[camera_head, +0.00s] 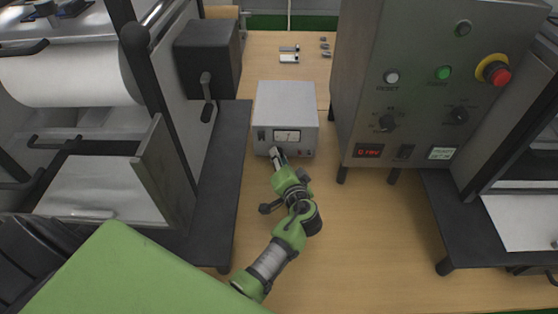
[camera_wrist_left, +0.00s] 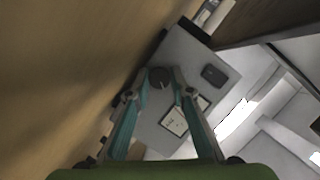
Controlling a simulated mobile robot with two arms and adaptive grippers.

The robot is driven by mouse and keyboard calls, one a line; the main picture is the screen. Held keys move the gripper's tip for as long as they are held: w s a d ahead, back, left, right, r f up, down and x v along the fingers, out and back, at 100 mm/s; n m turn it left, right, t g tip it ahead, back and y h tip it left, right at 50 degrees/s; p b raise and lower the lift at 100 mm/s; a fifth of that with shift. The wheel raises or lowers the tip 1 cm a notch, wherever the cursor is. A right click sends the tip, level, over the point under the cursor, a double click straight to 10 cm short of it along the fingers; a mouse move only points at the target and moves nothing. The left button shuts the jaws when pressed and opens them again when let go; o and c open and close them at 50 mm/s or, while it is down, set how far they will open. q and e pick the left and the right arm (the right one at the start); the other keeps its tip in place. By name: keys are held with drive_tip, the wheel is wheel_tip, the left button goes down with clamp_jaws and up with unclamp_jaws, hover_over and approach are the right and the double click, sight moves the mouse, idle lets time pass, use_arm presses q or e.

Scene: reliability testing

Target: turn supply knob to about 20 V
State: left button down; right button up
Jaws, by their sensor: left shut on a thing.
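The power supply (camera_head: 286,103) is a pale box on the wooden bench, and its front faces me. Its meter (camera_head: 287,136) has a white dial; the needle is too small to read. In the left wrist view the supply front (camera_wrist_left: 182,54) shows a dark round knob (camera_wrist_left: 160,77) with a light pointer mark, the meter (camera_wrist_left: 174,122) and a dark switch (camera_wrist_left: 214,75). My left gripper (camera_head: 276,154) reaches the lower left of the front and hides the knob in the head view. Its fingertips (camera_wrist_left: 163,73) are closed around the knob's sides. My right gripper is not in view.
A tall grey control cabinet (camera_head: 400,40) with a red emergency button (camera_head: 500,76) stands close to the right of the supply. A dark machine frame (camera_head: 222,160) is at the left. Small parts (camera_head: 289,58) lie behind the supply. The bench (camera_head: 375,240) in front is clear at the right.

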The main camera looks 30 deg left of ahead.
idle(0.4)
use_arm(q)
drive_tip(key=c, duration=1.8)
unclamp_jaws()
